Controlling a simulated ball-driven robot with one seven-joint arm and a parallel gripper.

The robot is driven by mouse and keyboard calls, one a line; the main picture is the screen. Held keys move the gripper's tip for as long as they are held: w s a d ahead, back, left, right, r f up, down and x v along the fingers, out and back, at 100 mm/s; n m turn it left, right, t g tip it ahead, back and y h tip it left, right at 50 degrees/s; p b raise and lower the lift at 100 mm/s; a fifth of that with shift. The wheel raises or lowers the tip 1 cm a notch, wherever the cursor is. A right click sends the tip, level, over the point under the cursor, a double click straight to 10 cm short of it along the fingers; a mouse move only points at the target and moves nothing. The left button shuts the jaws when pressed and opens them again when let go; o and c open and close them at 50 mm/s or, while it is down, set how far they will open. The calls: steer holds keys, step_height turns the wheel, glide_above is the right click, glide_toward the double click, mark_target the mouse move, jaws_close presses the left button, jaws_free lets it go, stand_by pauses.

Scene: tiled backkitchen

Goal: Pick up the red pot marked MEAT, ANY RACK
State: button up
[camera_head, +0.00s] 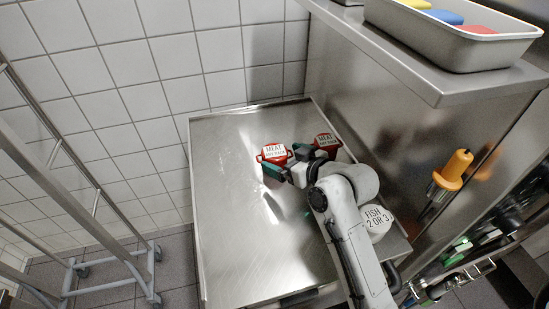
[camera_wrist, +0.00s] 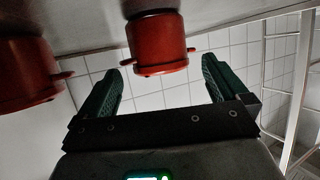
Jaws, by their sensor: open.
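Two red pots with white lids marked MEAT stand on the steel table. The left red pot (camera_head: 264,156) lies just ahead of my gripper (camera_head: 289,160); its second line looks like ANY RACK. The right red pot (camera_head: 335,144) stands beside the right finger; its smaller line is hard to read. In the wrist view, whose picture is upside down, one red pot (camera_wrist: 157,45) sits ahead of and between the open green-padded fingers (camera_wrist: 162,84), with nothing between them. The other red pot (camera_wrist: 24,75) is at the left edge. My arm hides part of the table.
A white pot marked FISH 2 OR 3 (camera_head: 377,222) stands right of my arm. The steel table (camera_head: 235,225) is bare on its left. A steel shelf (camera_head: 420,75) with a tray (camera_head: 450,38) overhangs the right. A metal rack (camera_head: 75,160) stands at left; tiled wall lies behind.

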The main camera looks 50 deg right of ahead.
steer(key=shift+p+x, duration=0.35)
steer(key=shift+x, duration=1.85)
steer(key=c, duration=1.2)
